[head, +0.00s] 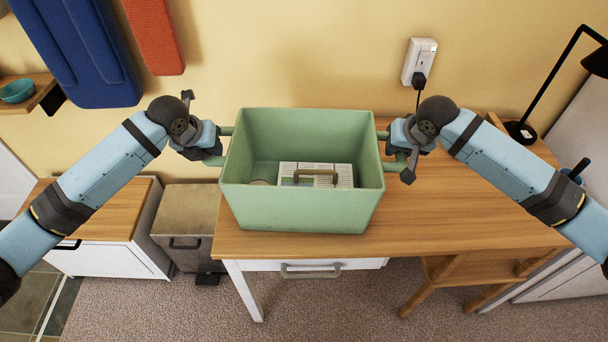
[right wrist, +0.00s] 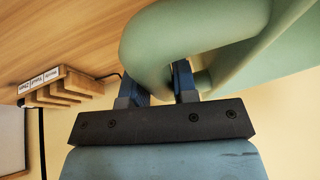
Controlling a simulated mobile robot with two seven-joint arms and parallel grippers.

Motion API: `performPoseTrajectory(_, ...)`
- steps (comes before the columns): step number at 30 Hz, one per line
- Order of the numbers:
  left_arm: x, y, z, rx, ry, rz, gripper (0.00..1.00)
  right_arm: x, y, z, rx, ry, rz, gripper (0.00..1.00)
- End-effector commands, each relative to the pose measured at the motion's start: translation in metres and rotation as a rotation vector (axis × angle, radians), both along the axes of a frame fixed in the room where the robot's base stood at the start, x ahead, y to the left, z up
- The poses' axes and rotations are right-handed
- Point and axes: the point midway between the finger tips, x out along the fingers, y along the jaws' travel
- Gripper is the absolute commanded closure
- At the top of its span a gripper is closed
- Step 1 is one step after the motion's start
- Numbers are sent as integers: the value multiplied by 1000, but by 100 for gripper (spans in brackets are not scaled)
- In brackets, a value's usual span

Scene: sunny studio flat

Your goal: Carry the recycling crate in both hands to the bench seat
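The recycling crate (head: 300,210) is a pale green open box at the left part of the wooden table. A light slatted item with a brown handle (head: 316,173) and part of a round item show inside it. I cannot tell whether its base touches the tabletop. My left gripper (head: 216,146) is at the handle on the crate's left side and looks shut on it, though its fingertips are partly hidden. My right gripper (head: 401,149) is at the right-side handle. The right wrist view shows its fingers (right wrist: 158,85) on either side of the curved green handle (right wrist: 150,55). No bench seat is clearly identifiable.
The wooden table (head: 450,225) has clear top to the right of the crate. A black lamp (head: 520,130) stands at the right. A low white cabinet with a wooden top (head: 100,210) and a grey-brown pedal bin (head: 188,225) stand at the left. A charger (head: 419,62) is on the wall.

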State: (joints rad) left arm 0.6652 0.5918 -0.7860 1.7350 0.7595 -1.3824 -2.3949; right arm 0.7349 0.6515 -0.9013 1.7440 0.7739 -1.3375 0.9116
Motion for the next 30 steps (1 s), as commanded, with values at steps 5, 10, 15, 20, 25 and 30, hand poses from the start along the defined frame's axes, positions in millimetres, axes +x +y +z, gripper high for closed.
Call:
performPoseTrajectory(5, 0, 0, 0, 0, 0, 0, 100, 0, 0, 0, 0, 0, 0, 100)
performPoseTrajectory(10, 1, 0, 3, -2, -3, 0, 100, 1, 0, 3, 2, -3, 0, 100)
performPoseTrajectory(15, 1, 0, 6, -2, -3, 0, 100, 1, 0, 6, 2, -3, 0, 100)
performPoseTrajectory(20, 1, 0, 16, -2, -3, 0, 100, 1, 0, 16, 2, -3, 0, 100)
performPoseTrajectory(25, 1, 0, 31, -2, -3, 0, 100, 1, 0, 31, 2, -3, 0, 100)
performPoseTrajectory(30, 1, 0, 46, -2, -3, 0, 100, 1, 0, 45, 2, -3, 0, 100)
